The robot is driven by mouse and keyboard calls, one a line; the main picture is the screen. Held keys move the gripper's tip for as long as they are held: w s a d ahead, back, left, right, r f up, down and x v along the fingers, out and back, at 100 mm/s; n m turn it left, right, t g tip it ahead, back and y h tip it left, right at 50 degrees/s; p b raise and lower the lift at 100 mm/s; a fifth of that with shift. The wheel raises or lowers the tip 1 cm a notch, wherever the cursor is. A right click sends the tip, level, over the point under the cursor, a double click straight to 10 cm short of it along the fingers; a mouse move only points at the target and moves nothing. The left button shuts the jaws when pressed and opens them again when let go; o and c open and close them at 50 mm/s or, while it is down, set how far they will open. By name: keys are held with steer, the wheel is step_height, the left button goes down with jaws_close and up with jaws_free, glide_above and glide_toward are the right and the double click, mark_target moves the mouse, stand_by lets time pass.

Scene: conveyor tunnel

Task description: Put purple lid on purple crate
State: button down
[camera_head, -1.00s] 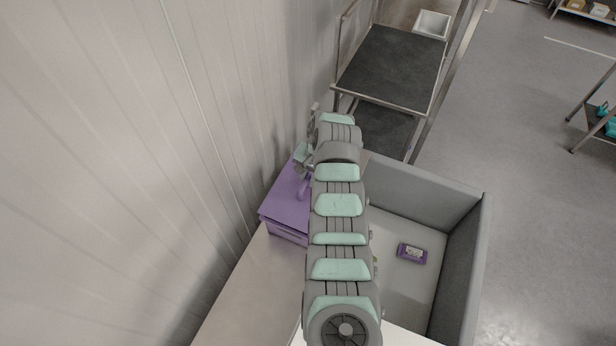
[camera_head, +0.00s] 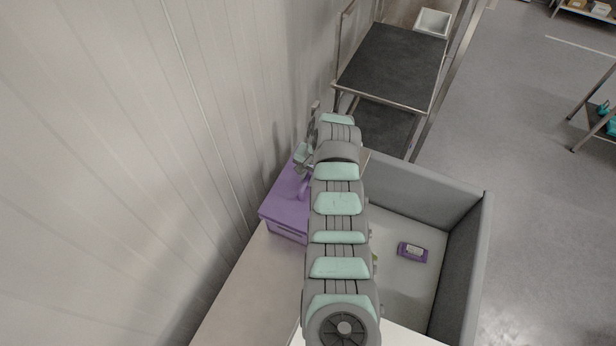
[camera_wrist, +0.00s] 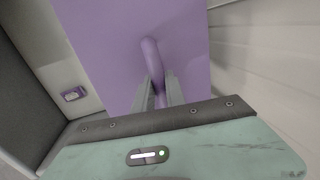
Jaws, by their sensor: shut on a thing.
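The purple lid (camera_head: 285,205) lies over the purple crate (camera_head: 285,232) by the wall in the head view. The lid looks roughly level with the crate's top, but my arm hides its right part. In the wrist view the lid (camera_wrist: 105,45) fills the upper middle, with its raised purple handle (camera_wrist: 151,62) between the fingers. My gripper (camera_wrist: 159,92) is shut on the handle. In the head view the gripper is mostly hidden beside my arm, near the lid's far end.
A grey-walled bin (camera_head: 465,250) stands to the right, holding a small purple package (camera_head: 412,251). A pale surface (camera_head: 245,295) runs along the wall (camera_head: 110,150). A dark-topped metal table (camera_head: 395,68) stands beyond, and open floor (camera_head: 535,190) lies to the right.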

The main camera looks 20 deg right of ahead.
steer(key=shift+b+x, duration=0.55)
steer(key=shift+x, duration=0.5)
steer(key=shift+s+d, duration=0.1)
steer(key=shift+d, duration=0.05)
steer(key=c, duration=1.3)
jaws_free()
steer(key=shift+r, duration=0.1)
steer(key=b+v, duration=0.1)
steer(key=v, duration=0.9)
steer(key=shift+r, duration=0.35)
